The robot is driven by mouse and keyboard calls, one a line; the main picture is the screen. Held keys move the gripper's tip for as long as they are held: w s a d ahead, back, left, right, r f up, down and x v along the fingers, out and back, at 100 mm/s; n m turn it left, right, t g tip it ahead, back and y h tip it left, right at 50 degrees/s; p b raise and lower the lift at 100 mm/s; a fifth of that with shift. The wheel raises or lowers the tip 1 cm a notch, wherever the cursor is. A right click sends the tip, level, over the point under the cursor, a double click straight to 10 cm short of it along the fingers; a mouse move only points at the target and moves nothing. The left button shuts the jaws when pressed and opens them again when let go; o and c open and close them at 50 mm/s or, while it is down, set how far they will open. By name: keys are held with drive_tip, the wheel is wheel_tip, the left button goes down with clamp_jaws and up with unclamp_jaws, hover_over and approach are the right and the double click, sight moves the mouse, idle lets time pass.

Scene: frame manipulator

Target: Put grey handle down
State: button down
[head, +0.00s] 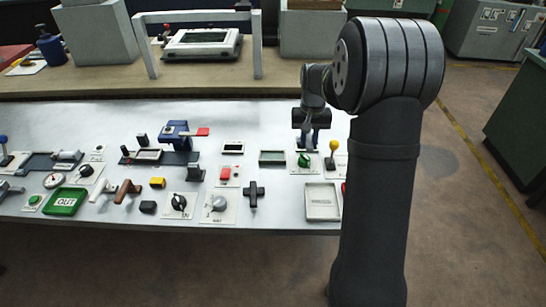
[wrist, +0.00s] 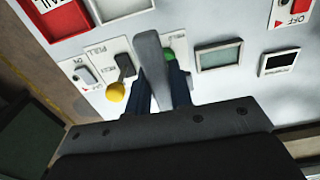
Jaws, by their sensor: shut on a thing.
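The grey handle (wrist: 149,55) shows in the wrist view as a long rounded bar, its lower part between my dark fingers. My gripper (wrist: 158,88) is shut on it. In the head view my gripper (head: 310,138) is over the right part of the white panel, just above a green knob (head: 304,160) and left of a yellow-ball lever (head: 333,147). There the handle cannot be told apart from the gripper. In the wrist view the yellow ball (wrist: 116,91) is left of the handle and the green knob (wrist: 170,55) is partly hidden just right of it.
A small grey-framed display (head: 272,157) lies left of my gripper on the panel. A light tray (head: 321,201) is at the panel's front right. A black cross-shaped handle (head: 254,194) and a red switch (head: 226,174) are farther left. The panel's back strip is mostly bare.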

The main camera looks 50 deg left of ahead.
drive_tip(key=s+a+f, duration=0.1)
drive_tip(key=a+f, duration=0.1)
drive_tip(key=a, duration=0.1)
drive_tip(key=s+a+f, duration=0.2)
drive_tip(key=a, duration=0.2)
drive_tip(key=s+a+f, duration=0.1)
drive_tip(key=a+f, duration=0.2)
drive_tip(key=a, duration=0.1)
drive_tip(key=shift+s+a, duration=0.1)
drive_tip(key=shift+s, duration=0.25)
drive_tip(key=shift+f, duration=2)
drive_tip(key=c, duration=1.3)
unclamp_jaws()
drive_tip(key=shift+f, duration=0.15)
wheel_tip(320, 180, up, 12)
drive_tip(key=shift+r, duration=0.2)
